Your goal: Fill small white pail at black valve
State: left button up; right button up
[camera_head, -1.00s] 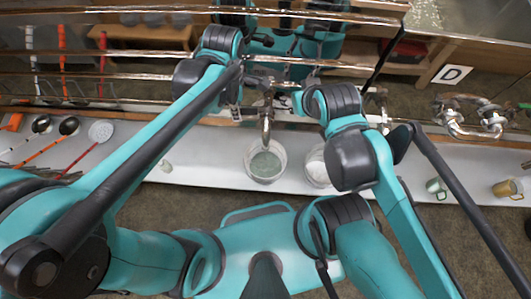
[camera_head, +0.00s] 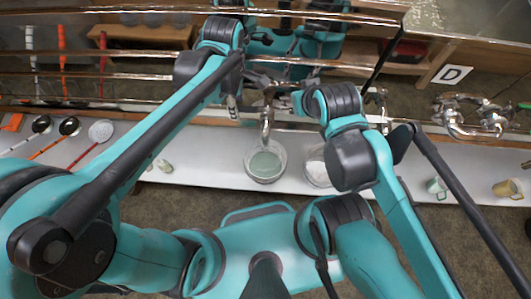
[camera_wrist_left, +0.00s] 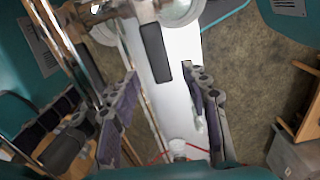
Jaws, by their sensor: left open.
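A white-rimmed pail (camera_head: 282,170) stands on the pale shelf under a metal spout (camera_head: 266,118) in the head view, with grey-green contents. A second white pail (camera_head: 314,174) stands to its right, partly hidden by my right arm. Pail rims also show at the top of the left wrist view (camera_wrist_left: 180,14). A black valve handle (camera_wrist_left: 155,52) lies ahead of my left gripper (camera_wrist_left: 162,108), whose fingers are spread and empty. In the head view my left gripper (camera_head: 234,103) is left of the spout.
Several ladles (camera_head: 70,126) lie on the shelf at left. Small white cups (camera_head: 164,166) stand near my left arm. Metal pipework (camera_head: 470,115) and mugs (camera_head: 505,188) are at right. Metal rails and the evaporator edge run behind the grippers.

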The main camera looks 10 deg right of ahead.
pick_arm(q)
notch_tip(320, 180, up, 8)
jog(key=p, duration=0.5)
jog(key=shift+r+p, duration=0.15)
jog(key=shift+p, duration=0.15)
pick_arm(e)
notch_tip(320, 180, up, 6)
